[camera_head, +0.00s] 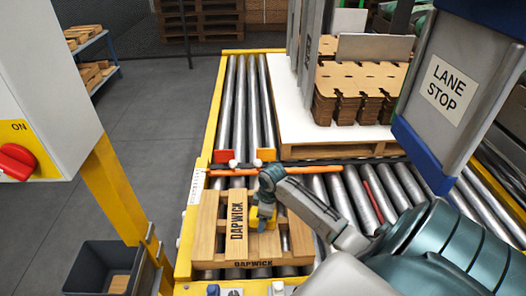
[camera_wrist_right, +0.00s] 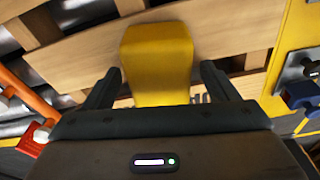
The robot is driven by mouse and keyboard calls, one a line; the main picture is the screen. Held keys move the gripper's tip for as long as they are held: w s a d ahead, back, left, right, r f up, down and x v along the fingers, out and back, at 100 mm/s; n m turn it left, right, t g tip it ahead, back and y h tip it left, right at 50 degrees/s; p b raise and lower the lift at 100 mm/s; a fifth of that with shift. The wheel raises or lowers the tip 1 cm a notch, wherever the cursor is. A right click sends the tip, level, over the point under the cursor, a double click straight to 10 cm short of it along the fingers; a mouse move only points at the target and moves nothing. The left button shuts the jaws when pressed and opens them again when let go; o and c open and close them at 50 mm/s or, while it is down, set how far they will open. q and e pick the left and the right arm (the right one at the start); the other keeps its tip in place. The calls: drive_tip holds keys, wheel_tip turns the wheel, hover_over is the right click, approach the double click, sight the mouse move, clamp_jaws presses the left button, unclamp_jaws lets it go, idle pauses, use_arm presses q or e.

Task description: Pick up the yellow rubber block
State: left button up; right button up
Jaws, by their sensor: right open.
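The yellow rubber block (camera_head: 264,218) lies on a wooden pallet (camera_head: 209,215) marked DAPWICK, on the roller conveyor. In the head view my right gripper (camera_head: 264,208) is over it and hides part of it. In the right wrist view the yellow block (camera_wrist_right: 158,62) fills the middle, between and beyond the two dark fingers of my right gripper (camera_wrist_right: 160,85). The fingers are apart, with a gap on each side of the block. My left gripper is in neither view.
An orange bar (camera_head: 300,170) crosses the rollers behind the pallet. A white board with stacked brown cardboard blanks (camera_head: 355,80) stands beyond. A LANE STOP box (camera_head: 450,90) hangs at right. A yellow post (camera_head: 120,195) and dark bin (camera_head: 103,262) stand at left.

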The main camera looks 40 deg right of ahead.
drive_tip(key=shift+f+p, duration=0.25)
drive_tip(key=shift+p, duration=0.05)
idle(0.4)
drive_tip(key=c, duration=1.3)
